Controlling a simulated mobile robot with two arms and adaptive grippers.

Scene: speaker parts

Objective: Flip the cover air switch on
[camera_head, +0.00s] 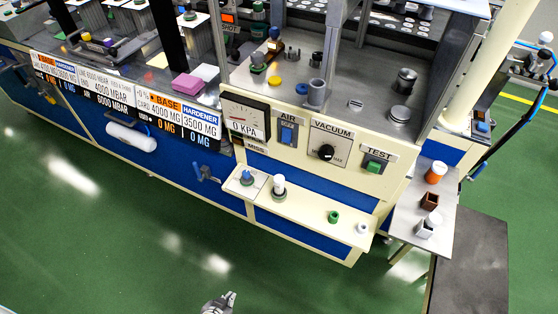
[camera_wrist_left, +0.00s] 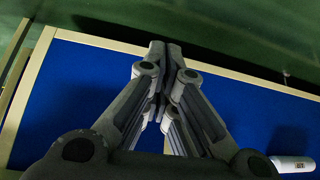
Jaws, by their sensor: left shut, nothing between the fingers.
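The air switch (camera_head: 287,134) is a blue switch on the cream front panel, under the AIR label, between the 0 KPA gauge and the vacuum knob. Its cover cannot be told apart from the switch at this size. My left gripper (camera_head: 231,296) is at the bottom edge of the head view, low over the green floor and well apart from the panel. In the left wrist view the left gripper (camera_wrist_left: 166,48) is shut and empty, with a blue panel behind it. My right gripper is in neither view.
The vacuum knob (camera_head: 327,152) and green test button (camera_head: 373,167) sit right of the switch. A cream shelf (camera_head: 300,216) juts out below, holding small parts. A white roll (camera_head: 130,136) hangs on the blue front at left. Open green floor (camera_head: 110,230) lies before the bench.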

